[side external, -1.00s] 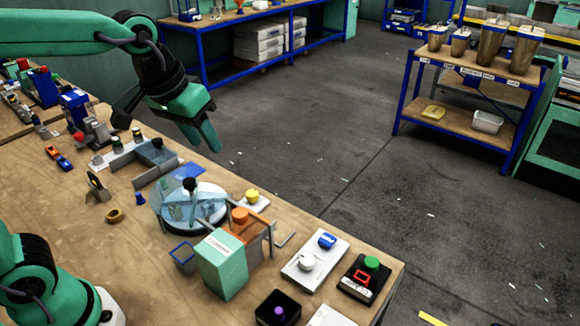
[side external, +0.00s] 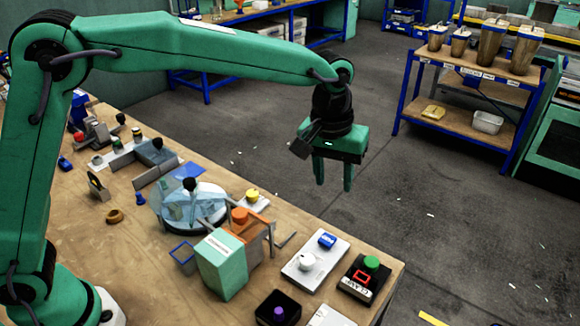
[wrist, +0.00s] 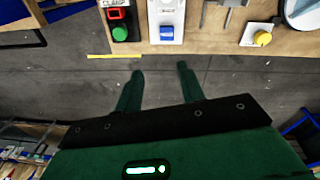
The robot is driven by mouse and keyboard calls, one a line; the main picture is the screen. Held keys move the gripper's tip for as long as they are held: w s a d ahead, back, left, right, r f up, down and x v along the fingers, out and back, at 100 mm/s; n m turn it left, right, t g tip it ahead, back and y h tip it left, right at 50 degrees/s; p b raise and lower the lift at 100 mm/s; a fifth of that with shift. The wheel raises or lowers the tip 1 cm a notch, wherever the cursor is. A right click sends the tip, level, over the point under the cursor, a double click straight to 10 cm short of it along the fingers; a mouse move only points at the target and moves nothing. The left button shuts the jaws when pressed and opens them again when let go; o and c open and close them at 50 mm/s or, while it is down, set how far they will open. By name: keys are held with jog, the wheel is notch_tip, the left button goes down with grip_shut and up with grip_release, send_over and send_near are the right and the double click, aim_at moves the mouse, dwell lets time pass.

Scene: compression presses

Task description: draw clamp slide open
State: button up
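A black panel labelled CLAMP (side external: 364,279) sits at the bench's front right corner, with a green round knob (side external: 371,263) and a red square frame (side external: 361,278). In the wrist view the green knob (wrist: 121,34) and red frame (wrist: 115,14) are at the top, left of centre. I cannot tell which part slides. My gripper (side external: 334,186) points down, open and empty, over the floor beyond the bench edge. Its two fingers show apart in the wrist view (wrist: 160,69), clear of the panel.
A white panel with a blue part (side external: 327,240) and white knob (side external: 307,262) stands left of the CLAMP panel. A yellow knob (side external: 252,195), glass-domed disc (side external: 208,222) and green box (side external: 221,266) stand farther left. Open floor lies beyond the bench.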

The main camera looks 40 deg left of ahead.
jog(key=g, duration=0.1)
send_over(372, 261)
jog(key=shift+n+y, duration=0.3)
notch_tip(372, 261, down, 9)
jog(key=shift+s+f, duration=0.1)
jog(key=shift+f, duration=0.1)
jog(key=shift+f, duration=0.1)
jog(key=shift+f, duration=3.8)
jog(key=shift+c, duration=0.5)
grip_shut()
